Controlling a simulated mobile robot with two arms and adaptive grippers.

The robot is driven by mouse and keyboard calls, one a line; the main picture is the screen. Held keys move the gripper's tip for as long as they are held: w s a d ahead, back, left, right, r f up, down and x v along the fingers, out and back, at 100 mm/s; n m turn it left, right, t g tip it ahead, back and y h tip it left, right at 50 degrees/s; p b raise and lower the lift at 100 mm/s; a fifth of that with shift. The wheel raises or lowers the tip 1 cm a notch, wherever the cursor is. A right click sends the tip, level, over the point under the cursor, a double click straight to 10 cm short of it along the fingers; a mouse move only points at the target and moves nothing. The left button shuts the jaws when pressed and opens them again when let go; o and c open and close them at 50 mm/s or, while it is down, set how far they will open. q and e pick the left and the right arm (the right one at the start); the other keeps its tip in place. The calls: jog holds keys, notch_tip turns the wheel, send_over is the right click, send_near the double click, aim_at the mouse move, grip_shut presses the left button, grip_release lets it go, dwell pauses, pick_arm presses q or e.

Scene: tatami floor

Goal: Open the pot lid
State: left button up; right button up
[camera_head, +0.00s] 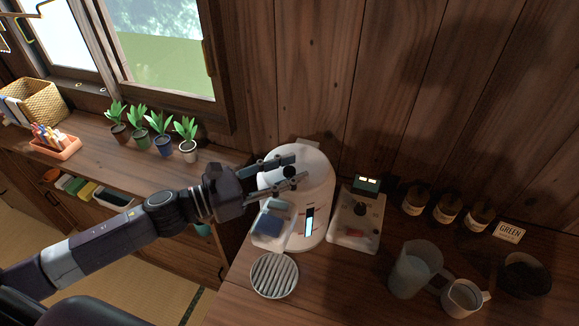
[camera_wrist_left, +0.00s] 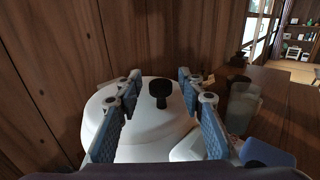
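The white pot (camera_head: 322,215) stands on the wooden counter against the wall, with a water-level strip on its front. Its white lid (camera_head: 314,165) is seated on top, with a black knob (camera_head: 289,172) that also shows in the left wrist view (camera_wrist_left: 160,92). My left gripper (camera_head: 298,169) is over the lid from the left, its fingers spread on either side of the knob. The left wrist view shows clear gaps between the knob and the blue-grey finger pads, so it is open and empty. My right gripper is not in view.
A grinder-like device (camera_head: 355,220) stands close to the pot's right. A round slatted tray (camera_head: 274,276) lies in front. A clear pitcher (camera_head: 414,270), a small pitcher (camera_head: 462,298) and brown jars (camera_head: 447,208) are further right. Potted plants (camera_head: 161,145) line the left shelf.

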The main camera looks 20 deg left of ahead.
pick_arm(q)
jog(key=shift+d, duration=0.1)
grip_shut()
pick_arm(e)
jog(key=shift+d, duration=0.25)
pick_arm(q)
jog(key=shift+r, duration=0.1)
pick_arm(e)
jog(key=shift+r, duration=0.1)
